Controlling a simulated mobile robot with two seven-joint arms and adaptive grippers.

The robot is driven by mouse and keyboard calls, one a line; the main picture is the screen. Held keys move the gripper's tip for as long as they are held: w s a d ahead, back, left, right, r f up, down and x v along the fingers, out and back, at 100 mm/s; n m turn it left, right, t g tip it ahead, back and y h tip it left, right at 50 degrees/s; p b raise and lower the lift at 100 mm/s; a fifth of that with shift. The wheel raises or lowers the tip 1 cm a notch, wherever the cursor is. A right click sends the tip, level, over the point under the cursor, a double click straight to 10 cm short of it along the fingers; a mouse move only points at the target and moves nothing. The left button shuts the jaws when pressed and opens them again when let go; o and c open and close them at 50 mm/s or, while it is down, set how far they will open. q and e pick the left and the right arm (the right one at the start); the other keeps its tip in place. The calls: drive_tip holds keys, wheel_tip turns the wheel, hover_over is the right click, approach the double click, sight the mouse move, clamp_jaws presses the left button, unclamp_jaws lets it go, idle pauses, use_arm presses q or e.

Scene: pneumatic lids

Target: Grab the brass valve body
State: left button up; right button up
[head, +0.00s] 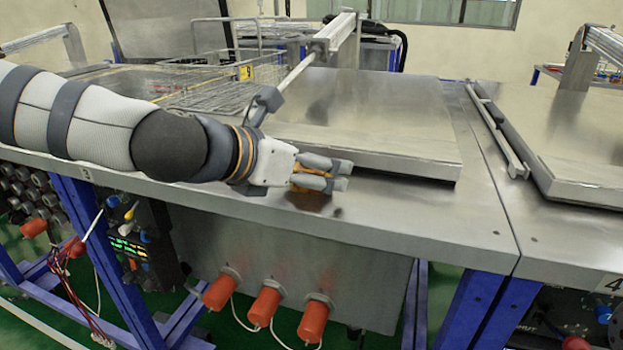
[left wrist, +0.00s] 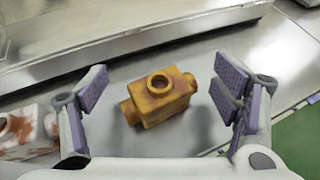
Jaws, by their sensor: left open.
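The brass valve body (left wrist: 160,100) is a yellow-brown block with a round port on top and stubs on its sides. It sits on the bare metal table in front of the raised plate. In the left wrist view it lies between the two spread fingers of my left gripper (left wrist: 168,105), with a gap on each side. In the head view my left gripper (head: 325,172) is low over the table near its front edge, and its fingers hide most of the valve body (head: 308,181). My right gripper is in neither view.
A white block with rusty stains (left wrist: 22,135) lies on the table to the left in the left wrist view. The raised metal lid (head: 375,115) is just behind the valve body. A wire basket (head: 215,80) stands behind my arm. Bare table (head: 420,205) lies to the right.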

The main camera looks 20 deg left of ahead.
use_arm(q)
drive_tip(key=shift+r, duration=0.2)
drive_tip(key=c, duration=1.7)
